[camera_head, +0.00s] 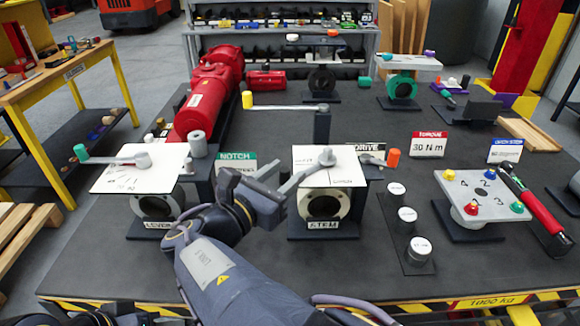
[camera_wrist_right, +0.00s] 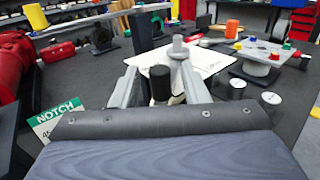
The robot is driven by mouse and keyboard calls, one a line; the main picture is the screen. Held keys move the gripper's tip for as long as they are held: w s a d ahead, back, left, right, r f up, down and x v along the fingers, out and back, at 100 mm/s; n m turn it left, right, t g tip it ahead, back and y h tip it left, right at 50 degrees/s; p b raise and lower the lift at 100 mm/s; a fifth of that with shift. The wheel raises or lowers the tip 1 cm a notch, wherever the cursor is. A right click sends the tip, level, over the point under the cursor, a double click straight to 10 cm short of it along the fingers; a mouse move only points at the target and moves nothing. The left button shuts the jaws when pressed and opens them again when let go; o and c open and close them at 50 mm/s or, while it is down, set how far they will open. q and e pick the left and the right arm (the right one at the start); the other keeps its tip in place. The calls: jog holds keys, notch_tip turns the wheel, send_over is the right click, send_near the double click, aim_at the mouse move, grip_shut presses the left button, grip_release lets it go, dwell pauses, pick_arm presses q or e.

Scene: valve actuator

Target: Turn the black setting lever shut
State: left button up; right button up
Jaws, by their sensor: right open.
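The STEM valve (camera_head: 323,204) stands at the middle of the bench with a white plate on top. A grey pin (camera_head: 327,157) rises from that plate; it also shows in the wrist view (camera_wrist_right: 177,46). My right gripper (camera_head: 281,178) reaches in at the plate's left side. In the right wrist view my right gripper (camera_wrist_right: 158,70) is open, with a black knob (camera_wrist_right: 160,84) standing between its fingers. Gaps show beside the knob, so the fingers do not look closed on it.
The LEVER valve (camera_head: 157,205) with a green-knobbed lever (camera_head: 81,152) stands left. A yellow-knobbed lever (camera_head: 247,99) and a red actuator (camera_head: 207,95) are behind. Three round weights (camera_head: 407,214), a numbered plate (camera_head: 485,194) and a red-handled tool (camera_head: 533,200) lie right.

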jog(key=shift+x, duration=1.25)
grip_shut()
